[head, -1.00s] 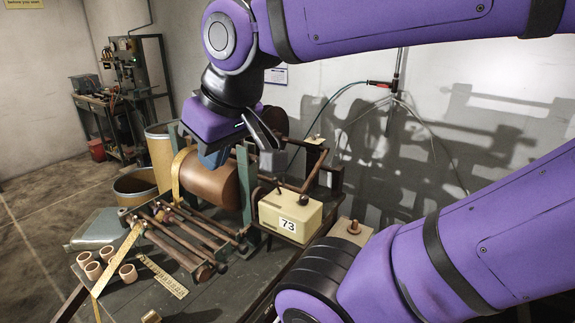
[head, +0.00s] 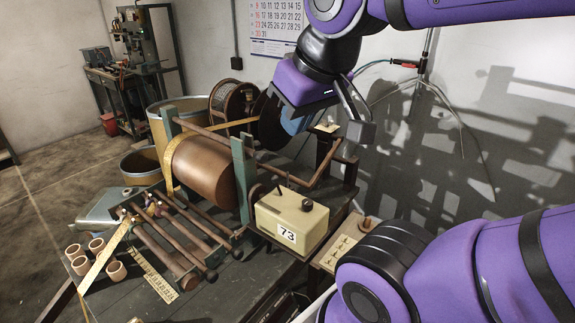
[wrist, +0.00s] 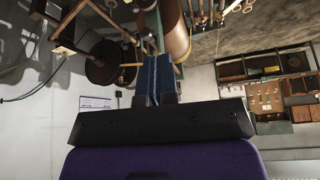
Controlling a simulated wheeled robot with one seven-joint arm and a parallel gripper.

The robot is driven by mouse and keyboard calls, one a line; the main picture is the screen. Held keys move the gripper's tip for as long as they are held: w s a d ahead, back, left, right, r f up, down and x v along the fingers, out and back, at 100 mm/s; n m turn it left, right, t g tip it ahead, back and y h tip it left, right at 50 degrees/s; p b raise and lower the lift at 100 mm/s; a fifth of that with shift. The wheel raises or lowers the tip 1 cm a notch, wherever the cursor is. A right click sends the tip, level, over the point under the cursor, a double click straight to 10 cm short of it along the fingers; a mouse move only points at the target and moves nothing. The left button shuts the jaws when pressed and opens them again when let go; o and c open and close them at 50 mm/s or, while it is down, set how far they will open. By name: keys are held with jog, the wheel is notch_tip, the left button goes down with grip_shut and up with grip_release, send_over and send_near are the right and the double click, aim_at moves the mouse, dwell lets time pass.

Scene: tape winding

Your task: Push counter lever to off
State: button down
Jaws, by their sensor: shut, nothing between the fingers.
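The counter (head: 290,218) is a cream box with the number 73 on its front, standing beside the copper-brown drum. A small dark lever (head: 281,182) sticks up from its top left, and a black knob (head: 307,205) sits on its top right. I cannot read which position the lever is in. My gripper (head: 296,124) is above and behind the counter in the head view, apart from it. Its blue fingers are together and empty; they also show in the wrist view (wrist: 153,82). The counter cannot be made out in the wrist view.
The drum (head: 206,170) and a green post (head: 243,170) stand left of the counter. A rusty crank bar (head: 322,168) rises behind it. Rods (head: 185,228), clay cups (head: 96,246) and a ruler (head: 158,284) lie at the front left. Open air surrounds my gripper.

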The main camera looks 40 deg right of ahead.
jog(key=w+d+f+n+g+y, duration=0.3)
jog(key=w+d+f+n, duration=0.2)
jog(key=w+d, duration=0.4)
jog(key=w+d+f+n+g+y, duration=0.3)
jog(key=w+d+f+n+y, duration=0.1)
jog(key=w+d+f, duration=0.4)
jog(key=shift+w+d+n, duration=0.35)
jog(key=shift+w+n, duration=0.55)
jog(key=shift+f, duration=0.1)
